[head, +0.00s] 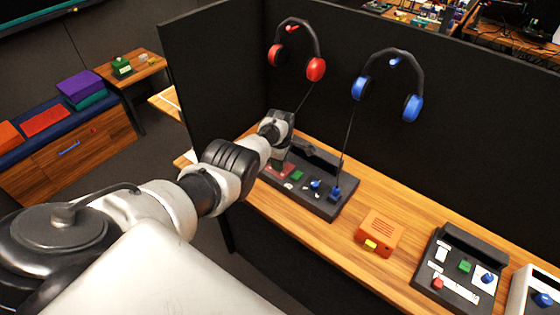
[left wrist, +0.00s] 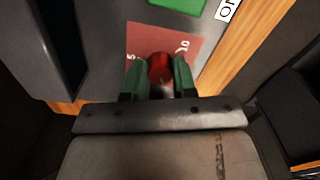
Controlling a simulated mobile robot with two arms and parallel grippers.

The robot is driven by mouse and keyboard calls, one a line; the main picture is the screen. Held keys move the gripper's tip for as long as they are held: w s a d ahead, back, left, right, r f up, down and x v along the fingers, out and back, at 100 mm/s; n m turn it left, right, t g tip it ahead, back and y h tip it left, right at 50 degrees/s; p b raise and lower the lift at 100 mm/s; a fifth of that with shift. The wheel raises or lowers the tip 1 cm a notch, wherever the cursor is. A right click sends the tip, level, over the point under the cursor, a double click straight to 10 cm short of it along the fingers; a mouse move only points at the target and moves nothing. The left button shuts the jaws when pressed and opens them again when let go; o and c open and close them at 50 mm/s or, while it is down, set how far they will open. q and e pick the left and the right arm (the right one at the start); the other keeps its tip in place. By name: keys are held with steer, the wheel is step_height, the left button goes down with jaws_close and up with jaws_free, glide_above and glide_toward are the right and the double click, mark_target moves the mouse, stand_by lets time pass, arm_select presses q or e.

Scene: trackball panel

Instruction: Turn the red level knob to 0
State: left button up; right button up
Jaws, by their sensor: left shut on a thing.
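The red level knob (left wrist: 160,68) stands on a red plate (left wrist: 146,38) printed with white numbers, "5" at the left and "10" at the right. The "0" and the knob's pointer do not show, so its setting cannot be read. My left gripper (left wrist: 160,76) is shut on the knob, with one green finger on each side. In the head view my left gripper (head: 278,160) reaches down to the left end of the dark panel (head: 318,206). The knob is hidden there; part of the red plate (head: 284,172) shows. My right gripper is not in view.
A green button (head: 297,176) and blue controls (head: 315,184) sit right of the gripper on the panel. Red headphones (head: 315,70) and blue headphones (head: 413,108) hang on the black partition. An orange box (head: 379,234) and another panel (head: 448,292) stand farther right.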

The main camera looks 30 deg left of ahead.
arm_select(q)
steer(key=shift+r+n, duration=0.1)
steer(key=shift+n, duration=0.6)
steer(key=shift+w, duration=0.1)
steer(key=o, duration=0.9)
steer(key=shift+r+p, duration=0.45)
step_height(320, 180, up, 5)
steer(key=p, duration=0.3)
steer(key=shift+f, duration=0.15)
steer(key=shift+r+p, duration=0.3)
steer(key=shift+r, duration=2.25)
